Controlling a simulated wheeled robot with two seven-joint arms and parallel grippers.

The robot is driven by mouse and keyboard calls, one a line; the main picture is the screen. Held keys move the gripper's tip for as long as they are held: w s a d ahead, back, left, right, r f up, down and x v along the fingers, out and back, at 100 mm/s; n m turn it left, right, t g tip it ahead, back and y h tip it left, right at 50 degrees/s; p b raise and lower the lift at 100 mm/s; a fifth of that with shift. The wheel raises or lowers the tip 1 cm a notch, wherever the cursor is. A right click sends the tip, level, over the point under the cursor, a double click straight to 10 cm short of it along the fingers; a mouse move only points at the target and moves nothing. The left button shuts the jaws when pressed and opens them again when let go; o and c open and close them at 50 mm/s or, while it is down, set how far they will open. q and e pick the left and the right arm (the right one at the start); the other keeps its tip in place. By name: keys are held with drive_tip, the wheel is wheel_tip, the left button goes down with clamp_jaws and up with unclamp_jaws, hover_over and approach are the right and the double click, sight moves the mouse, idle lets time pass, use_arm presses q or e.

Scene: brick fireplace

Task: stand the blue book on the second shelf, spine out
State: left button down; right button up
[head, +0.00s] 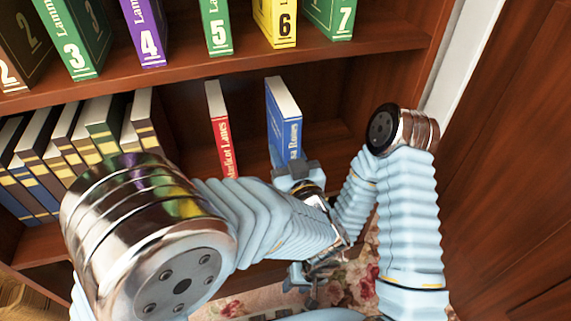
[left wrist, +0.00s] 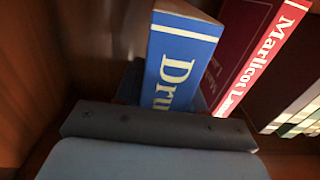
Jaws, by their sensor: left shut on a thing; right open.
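The blue book (head: 284,125) is upright in the shelf bay below the numbered volumes, its lettered spine facing out. It also shows in the left wrist view (left wrist: 177,62). My left gripper (head: 294,172) is shut on the lower part of the blue book; in the left wrist view the gripper (left wrist: 158,124) covers the book's bottom, so I cannot tell whether it touches the board. The second shelf (head: 245,160) holds a red book (head: 219,130) standing to the left of the blue book, with a gap between them. My right gripper (head: 304,284) is open and empty, lower down, above the floral rug.
Several brown, blue and green books (head: 62,145) lean at the left of the same shelf. Numbered volumes (head: 218,25) stand on the shelf above. Free room lies right of the blue book, up to the bookcase's right side (head: 432,75). A floral rug (head: 232,308) lies below.

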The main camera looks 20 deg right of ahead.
use_arm(q)
drive_tip(key=shift+f, duration=1.35)
drive_tip(key=shift+f+b, duration=0.15)
drive_tip(key=shift+b, duration=0.2)
drive_tip(key=c, duration=0.7)
unclamp_jaws()
